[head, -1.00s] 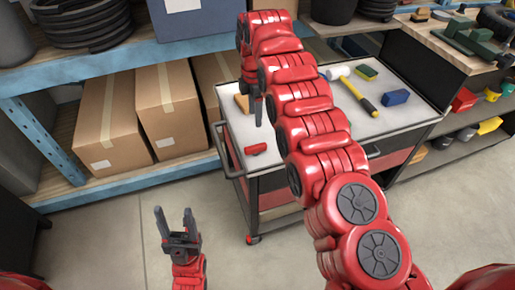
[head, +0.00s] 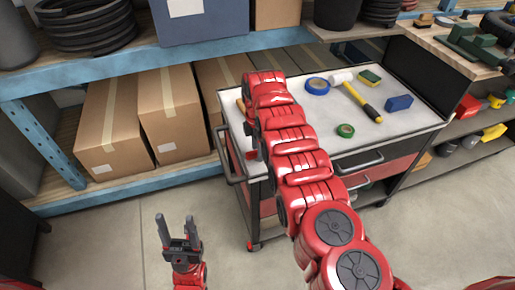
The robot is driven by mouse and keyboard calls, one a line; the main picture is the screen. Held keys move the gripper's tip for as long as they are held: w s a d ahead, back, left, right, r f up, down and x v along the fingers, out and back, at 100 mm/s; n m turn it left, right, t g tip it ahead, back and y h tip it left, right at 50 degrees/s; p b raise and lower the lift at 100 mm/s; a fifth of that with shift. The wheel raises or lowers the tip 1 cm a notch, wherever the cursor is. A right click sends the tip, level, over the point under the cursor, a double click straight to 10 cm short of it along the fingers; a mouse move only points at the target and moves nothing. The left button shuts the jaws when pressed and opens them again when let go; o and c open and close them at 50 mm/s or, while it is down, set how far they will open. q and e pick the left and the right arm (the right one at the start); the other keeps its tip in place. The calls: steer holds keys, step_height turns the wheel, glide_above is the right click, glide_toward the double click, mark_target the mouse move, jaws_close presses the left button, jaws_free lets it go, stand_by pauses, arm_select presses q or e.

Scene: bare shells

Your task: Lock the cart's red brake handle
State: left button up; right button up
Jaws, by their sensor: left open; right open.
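The cart (head: 400,122) has a light grey top, a dark frame and red drawer fronts. A small red piece at its near left corner, which looks like the brake handle (head: 251,155), is partly covered by my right arm. My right arm reaches across the cart from the lower right. My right gripper (head: 249,130) is mostly hidden behind its own wrist, just above that red piece; I cannot see whether they touch. My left gripper (head: 177,228) is open and empty, pointing up over the floor to the left of the cart.
On the cart top are a blue tape roll (head: 317,86), a green tape roll (head: 345,131), a yellow-handled hammer (head: 362,103), a blue block (head: 398,103) and a sponge (head: 370,77). A blue shelf with cardboard boxes (head: 173,110) stands behind. The floor at left front is clear.

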steer(key=shift+c, duration=0.3)
jaws_close()
steer(key=shift+m, duration=0.4)
steer(key=m+p, duration=0.1)
steer(key=m, duration=0.5)
steer(key=shift+m, duration=0.3)
steer(key=m, duration=0.5)
steer(key=shift+b, duration=0.35)
steer(key=m, duration=0.5)
steer(key=shift+b, duration=0.3)
steer(key=shift+m, duration=0.4)
